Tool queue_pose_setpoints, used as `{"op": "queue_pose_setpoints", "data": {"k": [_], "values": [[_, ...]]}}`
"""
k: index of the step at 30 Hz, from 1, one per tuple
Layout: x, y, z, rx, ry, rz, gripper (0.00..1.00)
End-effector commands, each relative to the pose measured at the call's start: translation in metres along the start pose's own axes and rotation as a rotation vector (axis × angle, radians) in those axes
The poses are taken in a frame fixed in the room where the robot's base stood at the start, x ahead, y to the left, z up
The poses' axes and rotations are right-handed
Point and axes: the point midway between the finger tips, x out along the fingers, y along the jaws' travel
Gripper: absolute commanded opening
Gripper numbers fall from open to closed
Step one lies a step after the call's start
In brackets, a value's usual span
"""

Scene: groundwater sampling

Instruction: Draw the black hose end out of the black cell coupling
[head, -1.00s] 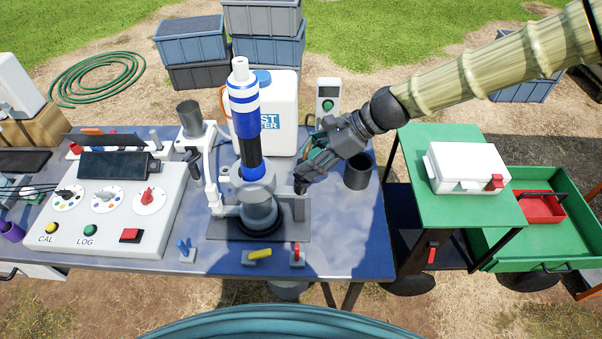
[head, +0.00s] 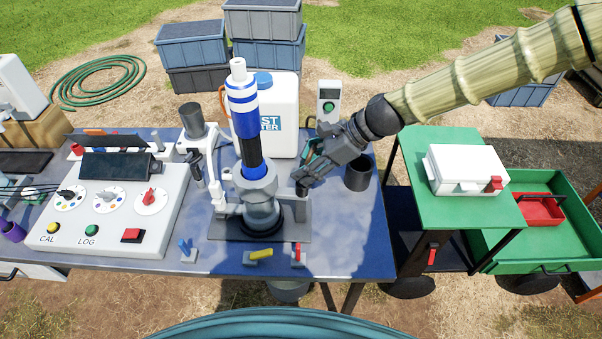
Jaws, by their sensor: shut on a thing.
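The grey flow cell (head: 263,213) stands on its dark base plate on the blue table, with a blue, white and black banded column upright in it. The black cell coupling (head: 303,188) is at the cell's right side, and the black hose end is there, largely hidden by my fingers and too small to make out. My gripper (head: 308,178) comes in from the upper right, its fingertips down at the coupling. It is shut on the hose end. I cannot tell how far the hose end sits in the coupling.
A black cup (head: 359,173) stands just right of my gripper. A white water jug (head: 276,115) and a grey meter with a green button (head: 328,103) stand behind. A control box (head: 110,205) is left; yellow (head: 260,254) and red (head: 298,253) valve handles are in front.

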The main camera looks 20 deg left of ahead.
Motion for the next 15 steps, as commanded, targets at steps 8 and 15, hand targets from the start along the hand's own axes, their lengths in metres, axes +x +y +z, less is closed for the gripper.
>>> {"op": "queue_pose_setpoints", "data": {"k": [8,15], "values": [[-0.006,-0.001,0.005,0.000,0.001,-0.002,0.14],[-0.011,-0.001,0.011,0.000,0.001,-0.003,0.00]]}}
